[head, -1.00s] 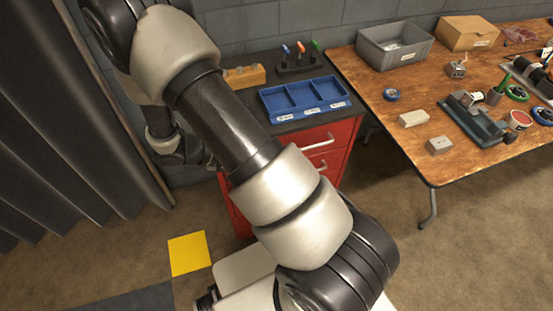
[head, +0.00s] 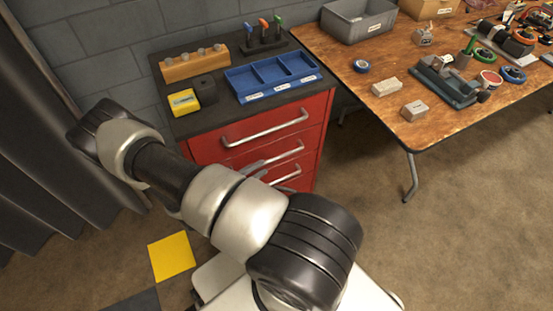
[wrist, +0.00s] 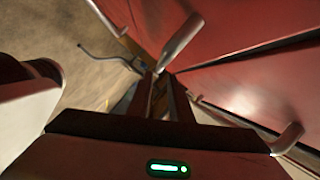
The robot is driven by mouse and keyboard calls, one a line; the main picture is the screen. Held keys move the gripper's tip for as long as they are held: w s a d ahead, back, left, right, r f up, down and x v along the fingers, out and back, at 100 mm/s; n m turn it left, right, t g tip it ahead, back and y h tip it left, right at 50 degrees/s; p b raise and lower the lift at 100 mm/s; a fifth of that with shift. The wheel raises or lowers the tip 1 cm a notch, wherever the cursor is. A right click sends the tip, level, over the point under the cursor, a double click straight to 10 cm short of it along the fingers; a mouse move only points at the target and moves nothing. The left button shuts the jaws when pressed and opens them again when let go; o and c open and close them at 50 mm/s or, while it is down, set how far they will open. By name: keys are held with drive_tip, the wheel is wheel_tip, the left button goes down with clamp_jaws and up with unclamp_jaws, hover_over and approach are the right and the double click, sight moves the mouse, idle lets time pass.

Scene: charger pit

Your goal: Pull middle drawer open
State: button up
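The red drawer cabinet (head: 317,135) stands left of the wooden table, with three stacked drawer fronts and silver bar handles. All three drawers look shut. The middle handle (head: 287,152) lies between the top handle (head: 265,127) and the bottom handle (head: 288,178). My gripper (head: 252,168) is at the left end of the middle handle, partly hidden by my arm. In the wrist view, a silver handle bar (wrist: 182,42) runs down to the fingertips of my gripper (wrist: 161,85). The fingers are close together; I cannot tell whether they grip the bar.
A blue tray (head: 236,85), a yellow box (head: 183,101) and a tool stand (head: 265,42) sit on the cabinet top. A wooden table (head: 345,75) with parts stands at the right. A grey curtain (head: 40,160) hangs at the left. Floor in front is open.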

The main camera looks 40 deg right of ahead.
sight(277, 157)
drive_tip(key=b+x, duration=0.1)
drive_tip(key=x, duration=0.8)
drive_tip(key=shift+d, duration=0.1)
clamp_jaws()
